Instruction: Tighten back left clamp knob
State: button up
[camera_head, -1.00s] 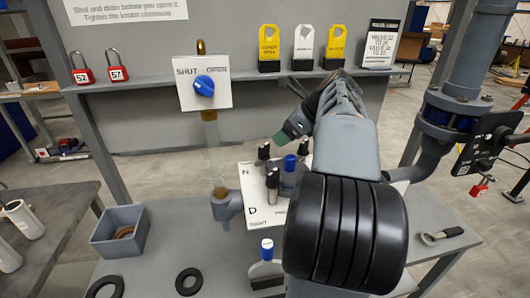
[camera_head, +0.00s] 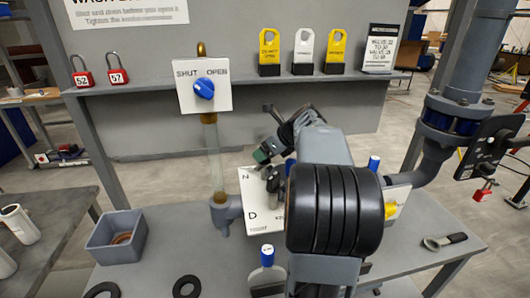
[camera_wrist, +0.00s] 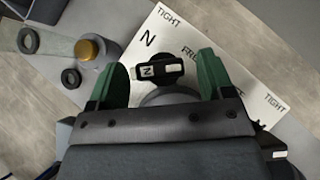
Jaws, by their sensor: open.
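A black clamp knob (camera_wrist: 170,70) with a white N label lies between the two green-tipped fingers of my gripper (camera_wrist: 160,85), near the plate's back left corner. The fingers are open, with a gap on each side of the knob. The white marked plate (camera_wrist: 190,30) shows the letter N and the word TIGHT. In the head view the plate (camera_head: 262,215) is partly hidden by my arm, and my gripper (camera_head: 267,150) is over its back left part. A dark clamp knob (camera_head: 272,180) stands just below the gripper; the other clamp parts are mostly hidden.
Blue-capped parts stand behind the gripper (camera_head: 290,165), at the right (camera_head: 374,163) and at the front (camera_head: 267,252). A vertical clear tube (camera_head: 212,160) rises left of the plate. A grey bin (camera_head: 117,238) and black rings (camera_head: 187,287) lie left. A pipe (camera_head: 445,130) stands right.

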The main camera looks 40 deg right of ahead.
jog(key=shift+w+a+f, duration=0.1)
jog(key=shift+w+f, duration=0.2)
jog(key=shift+c, duration=0.3)
jog(key=c, duration=0.9)
jog(key=shift+o, duration=0.2)
